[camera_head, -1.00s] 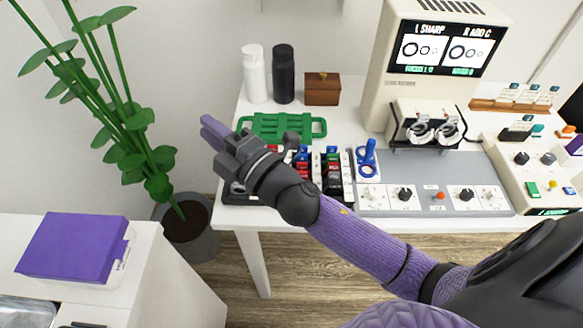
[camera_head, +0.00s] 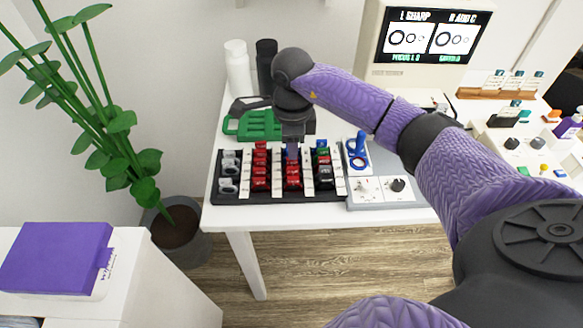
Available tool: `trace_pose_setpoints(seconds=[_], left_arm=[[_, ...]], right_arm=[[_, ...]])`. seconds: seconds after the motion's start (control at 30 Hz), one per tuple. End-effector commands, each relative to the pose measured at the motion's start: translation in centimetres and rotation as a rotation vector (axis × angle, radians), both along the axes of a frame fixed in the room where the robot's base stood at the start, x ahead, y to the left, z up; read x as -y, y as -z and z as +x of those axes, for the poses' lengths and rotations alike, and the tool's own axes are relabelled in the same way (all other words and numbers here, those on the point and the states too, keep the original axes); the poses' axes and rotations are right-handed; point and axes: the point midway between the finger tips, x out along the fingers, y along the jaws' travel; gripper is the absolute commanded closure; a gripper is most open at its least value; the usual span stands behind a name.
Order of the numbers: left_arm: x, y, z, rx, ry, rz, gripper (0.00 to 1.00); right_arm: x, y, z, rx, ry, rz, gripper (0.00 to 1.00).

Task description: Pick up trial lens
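Trial lenses stand in rows in a black tray (camera_head: 222,199) with white dividers on the white table. They include red lenses (camera_head: 261,180), grey lenses (camera_head: 228,170) at the left and a black lens (camera_head: 325,175) at the right. My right gripper (camera_head: 292,152) points down over the middle rows, its purple tips close to the tops of the red lenses there. Its wrist and fingers hide the back of those rows. I cannot tell whether the tips touch a lens or how far apart they are. My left gripper is not in view.
A blue handled tool (camera_head: 358,150) and a grey control panel (camera_head: 397,200) are right of the tray. A display machine (camera_head: 375,35) stands behind.

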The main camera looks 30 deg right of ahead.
Motion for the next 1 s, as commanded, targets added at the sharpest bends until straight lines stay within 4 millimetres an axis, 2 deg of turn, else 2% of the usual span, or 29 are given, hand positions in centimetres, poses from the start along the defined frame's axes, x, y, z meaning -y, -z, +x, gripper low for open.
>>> trace_pose_setpoints(seconds=[0.03, 0.1, 0.17, 0.33, 0.43, 0.47, 0.83, 0.93, 1.0], left_arm=[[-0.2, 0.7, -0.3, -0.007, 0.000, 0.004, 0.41], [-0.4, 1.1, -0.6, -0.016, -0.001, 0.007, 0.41], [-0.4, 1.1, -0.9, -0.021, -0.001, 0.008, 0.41], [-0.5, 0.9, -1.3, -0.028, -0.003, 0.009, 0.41], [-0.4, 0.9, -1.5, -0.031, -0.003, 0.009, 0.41], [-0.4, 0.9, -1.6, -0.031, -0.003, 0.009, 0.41], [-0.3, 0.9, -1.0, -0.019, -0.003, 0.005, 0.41], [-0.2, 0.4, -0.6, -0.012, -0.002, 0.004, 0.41], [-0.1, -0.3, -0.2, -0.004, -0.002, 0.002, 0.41]], right_arm=[[0.0, 1.6, -0.1, -0.007, 0.002, 0.001, 0.78], [0.0, 2.9, 0.0, -0.006, 0.000, 0.002, 0.78], [0.0, 3.4, 0.0, -0.004, -0.001, 0.000, 0.78], [0.0, 3.1, 0.0, -0.001, -0.001, 0.001, 0.78], [0.0, 3.1, 0.0, -0.001, -0.001, 0.001, 0.99], [0.0, 3.1, 0.0, -0.001, -0.001, 0.001, 1.00], [0.0, 3.0, 0.0, 0.000, -0.001, 0.001, 1.00], [0.0, 1.6, 0.1, 0.004, -0.001, 0.002, 1.00], [0.0, -0.4, 0.1, 0.005, 0.000, 0.000, 1.00]])
